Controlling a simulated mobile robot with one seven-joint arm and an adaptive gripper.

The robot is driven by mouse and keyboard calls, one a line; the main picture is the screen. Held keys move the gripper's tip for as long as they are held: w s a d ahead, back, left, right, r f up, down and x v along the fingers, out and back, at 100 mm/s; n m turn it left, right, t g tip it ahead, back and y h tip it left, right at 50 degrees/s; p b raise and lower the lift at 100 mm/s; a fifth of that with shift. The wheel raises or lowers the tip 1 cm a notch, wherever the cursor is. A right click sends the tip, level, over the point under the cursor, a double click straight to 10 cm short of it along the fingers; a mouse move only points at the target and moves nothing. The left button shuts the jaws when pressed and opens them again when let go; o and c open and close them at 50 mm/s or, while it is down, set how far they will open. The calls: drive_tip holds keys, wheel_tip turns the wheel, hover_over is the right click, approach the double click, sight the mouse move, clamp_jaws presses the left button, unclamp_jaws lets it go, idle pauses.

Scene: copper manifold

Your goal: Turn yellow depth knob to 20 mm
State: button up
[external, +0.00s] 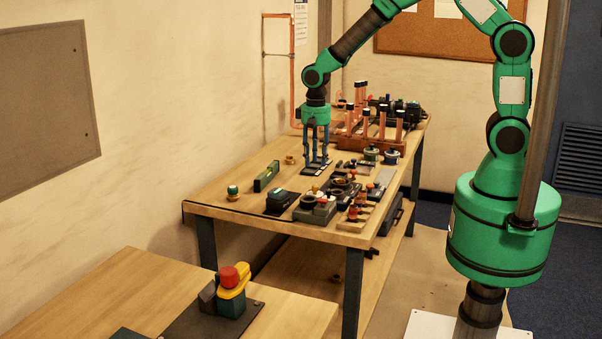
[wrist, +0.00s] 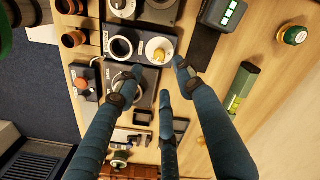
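The yellow knob (wrist: 159,56) sits on a round white dial (wrist: 153,46) on a dark panel, beside a dark ring-shaped part (wrist: 121,48), in the wrist view. My gripper (wrist: 158,76) has its blue-grey fingers spread apart with nothing held between them. Two fingertips lie to the left and right of the dial in the picture, and a third lies below it. I cannot tell whether any finger touches the panel. In the external view my gripper (external: 317,168) points straight down over the middle of the wooden table. I cannot read the dial's marks.
The wooden table (external: 222,203) is crowded around the panel. A green level (external: 267,176) and a green-topped knob (external: 233,189) stand toward its left side. Upright copper pipes (external: 381,122) rise behind my gripper. A red button (external: 229,277) on a yellow body stands on the nearer table.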

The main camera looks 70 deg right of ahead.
drive_tip(key=shift+r, duration=1.2)
drive_tip(key=s+r+n+t+b, duration=0.3)
drive_tip(key=s+r+n, duration=0.1)
drive_tip(key=s+r, duration=1.15)
drive_tip(key=s+r+n+t+b, duration=0.1)
drive_tip(key=s+r, duration=0.1)
drive_tip(key=s, duration=0.6)
drive_tip(key=s+d+r+n+t+b, duration=0.1)
drive_tip(key=s+r+n+b, duration=0.1)
drive_tip(key=s, duration=0.7)
drive_tip(key=shift+r+t, duration=0.3)
drive_tip(key=shift+r, duration=0.5)
